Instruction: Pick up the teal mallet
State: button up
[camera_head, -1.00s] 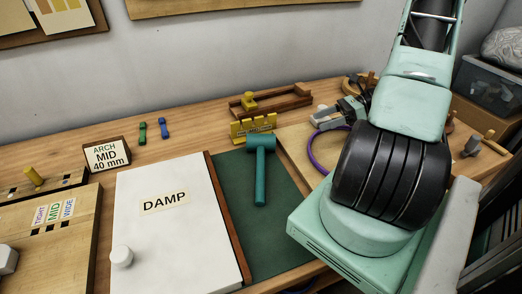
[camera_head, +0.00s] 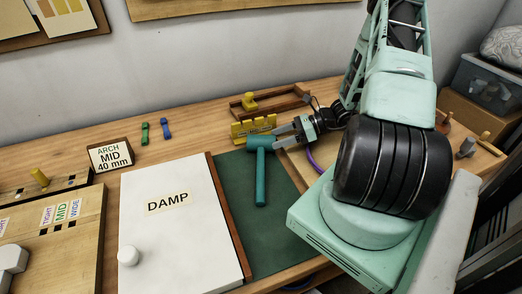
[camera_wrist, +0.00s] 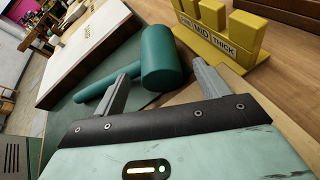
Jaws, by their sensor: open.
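The teal mallet (camera_head: 261,170) lies on the dark green mat (camera_head: 283,238), with its head toward the back and its handle toward the front. In the wrist view, the mallet's head (camera_wrist: 162,58) is just beyond my fingertips and its handle runs off to the left. My gripper (camera_head: 279,138) is open, beside the right end of the mallet head in the head view. Its two grey fingers (camera_wrist: 158,86) stand apart in the wrist view, with nothing held between them. I cannot tell whether a finger touches the mallet.
A yellow slotted block (camera_head: 252,129) stands just behind the mallet head. The white DAMP board (camera_head: 170,240) with a brown edge lies left of the mat. A wooden frame (camera_head: 290,101) is farther back. A purple ring (camera_head: 314,160) lies partly hidden beside my arm.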

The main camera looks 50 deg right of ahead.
jog(key=shift+x, duration=1.35)
jog(key=c, duration=1.3)
